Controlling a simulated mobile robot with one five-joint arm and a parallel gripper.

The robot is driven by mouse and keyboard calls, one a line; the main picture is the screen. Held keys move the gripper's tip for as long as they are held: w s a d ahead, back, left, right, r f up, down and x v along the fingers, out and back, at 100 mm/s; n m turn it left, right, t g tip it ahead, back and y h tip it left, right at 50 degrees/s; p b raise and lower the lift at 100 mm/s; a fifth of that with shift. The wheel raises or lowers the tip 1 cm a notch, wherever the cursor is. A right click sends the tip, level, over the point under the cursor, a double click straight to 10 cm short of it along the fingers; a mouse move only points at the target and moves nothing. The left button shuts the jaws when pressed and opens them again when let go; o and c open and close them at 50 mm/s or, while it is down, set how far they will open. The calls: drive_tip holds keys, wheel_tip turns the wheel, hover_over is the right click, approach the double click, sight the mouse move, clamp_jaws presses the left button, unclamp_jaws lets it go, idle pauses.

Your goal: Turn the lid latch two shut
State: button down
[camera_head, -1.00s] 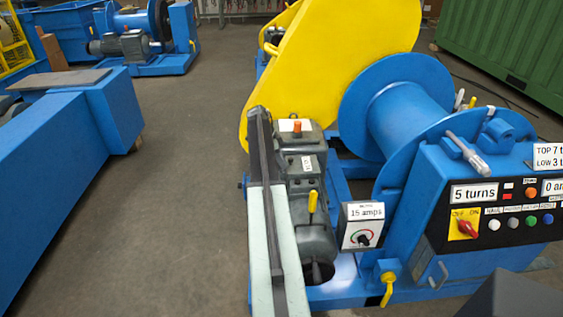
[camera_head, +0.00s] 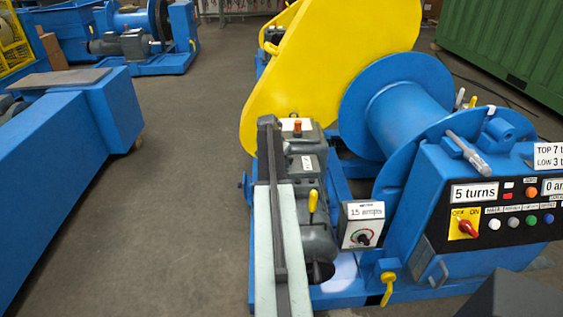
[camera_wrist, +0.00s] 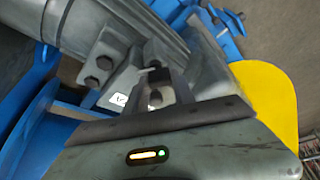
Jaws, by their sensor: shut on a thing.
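My arm reaches up from the bottom of the head view, and my gripper (camera_head: 268,124) is at the left side of the grey gearbox (camera_head: 318,240). In the wrist view the gripper (camera_wrist: 160,88) is shut on a small dark part at the grey housing, which appears to be a lid latch. A small white tag (camera_wrist: 117,98) beside it has lettering too small to read surely. The jaws and housing edge hide much of the latch, so its exact angle cannot be told.
A yellow guard (camera_head: 330,60) rises behind the gearbox, with a blue drum (camera_head: 410,110) to its right. A yellow lever (camera_head: 312,203), an amps box (camera_head: 362,226) and a control panel (camera_head: 500,210) are nearby. Open floor (camera_head: 190,190) lies left.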

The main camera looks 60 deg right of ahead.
drive_tip(key=n, duration=0.1)
drive_tip(key=n+t, duration=0.1)
drive_tip(key=n, duration=0.1)
drive_tip(key=shift+s+a, duration=0.2)
drive_tip(key=shift+s, duration=0.1)
drive_tip(key=shift+s+n+t+y, duration=0.1)
drive_tip(key=shift+n+t+y, duration=0.55)
drive_tip(key=shift+n, duration=1.25)
drive_tip(key=c, duration=1)
unclamp_jaws()
drive_tip(key=shift+d, duration=0.1)
drive_tip(key=shift+c, duration=0.2)
drive_tip(key=p+v, duration=0.7)
drive_tip(key=v, duration=0.1)
